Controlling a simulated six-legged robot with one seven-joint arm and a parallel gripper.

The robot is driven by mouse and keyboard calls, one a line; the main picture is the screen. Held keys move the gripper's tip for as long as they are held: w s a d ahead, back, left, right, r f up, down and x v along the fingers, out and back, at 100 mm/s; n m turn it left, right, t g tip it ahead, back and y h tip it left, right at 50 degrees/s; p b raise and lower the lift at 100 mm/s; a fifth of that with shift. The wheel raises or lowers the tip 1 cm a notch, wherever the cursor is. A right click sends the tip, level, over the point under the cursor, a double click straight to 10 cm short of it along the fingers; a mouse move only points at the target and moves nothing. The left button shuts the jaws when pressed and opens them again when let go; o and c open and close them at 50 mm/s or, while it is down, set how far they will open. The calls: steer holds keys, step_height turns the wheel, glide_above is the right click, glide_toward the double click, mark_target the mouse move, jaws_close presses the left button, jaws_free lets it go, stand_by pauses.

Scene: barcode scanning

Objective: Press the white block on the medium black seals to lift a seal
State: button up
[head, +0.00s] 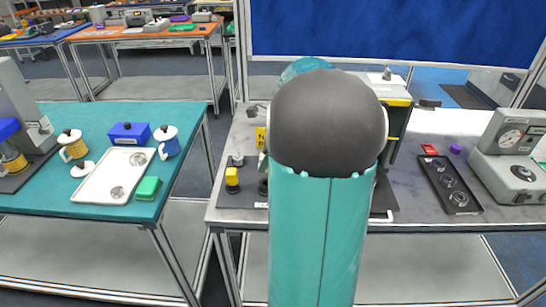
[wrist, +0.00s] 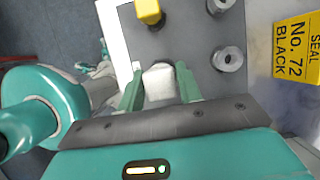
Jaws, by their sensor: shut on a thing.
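My gripper (wrist: 160,88) is shut on a white block (wrist: 158,80), one green finger on each side of it. The block is over or near the edge of a dark plate (wrist: 188,45); I cannot tell whether it touches the plate. On the plate stand two grey round pieces with dark holes, one at the right (wrist: 228,59) and one at the top (wrist: 217,6). I cannot tell which pieces are the medium black seals. In the head view my arm hides the gripper and the white block.
A yellow sign (wrist: 297,49) reads "SEAL No. 72 BLACK". A black tray (head: 433,167) and a grey gauge machine (head: 515,140) are at the right. A teal table (head: 190,112) is at the left.

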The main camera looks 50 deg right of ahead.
mark_target(262, 183)
steer(key=shift+s, duration=0.2)
steer(key=shift+w+f, duration=0.15)
steer(key=shift+f, duration=2.15)
steer(key=o, duration=0.3)
steer(key=c, duration=0.4)
steer(key=shift+a+f, duration=0.1)
steer(key=shift+f, duration=0.75)
